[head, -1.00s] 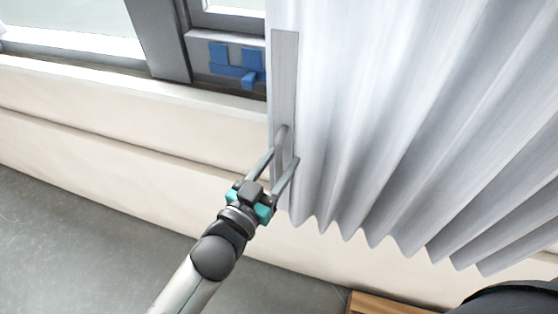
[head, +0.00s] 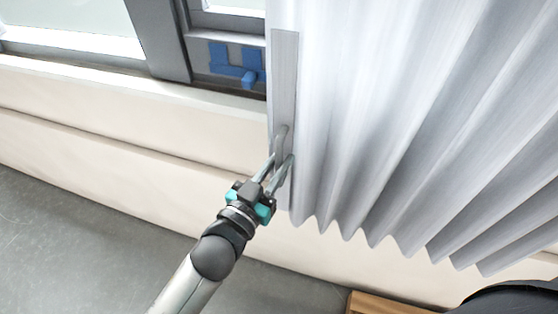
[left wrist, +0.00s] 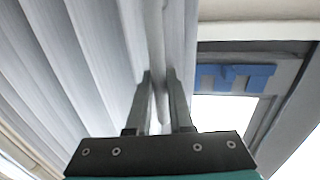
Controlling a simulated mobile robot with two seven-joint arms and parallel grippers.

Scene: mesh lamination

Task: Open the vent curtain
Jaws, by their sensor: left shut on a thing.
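The vent curtain (head: 370,110) is white and pleated and hangs over the right part of the head view. A flat grey strip (head: 285,75) with a handle (head: 281,140) runs down its left edge. My left gripper (head: 281,158) is shut on the handle near its lower end. In the left wrist view the handle (left wrist: 156,60) runs down between the two fingers (left wrist: 160,85). The curtain's pleats (left wrist: 70,60) fill the left of that view. My right gripper is not in view.
A dark-framed window (head: 160,40) with blue parts (head: 232,62) on its frame is left of the curtain. A cream wall ledge (head: 130,115) runs below it. Grey floor (head: 70,245) is open at lower left. A wooden edge (head: 385,303) shows at the bottom.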

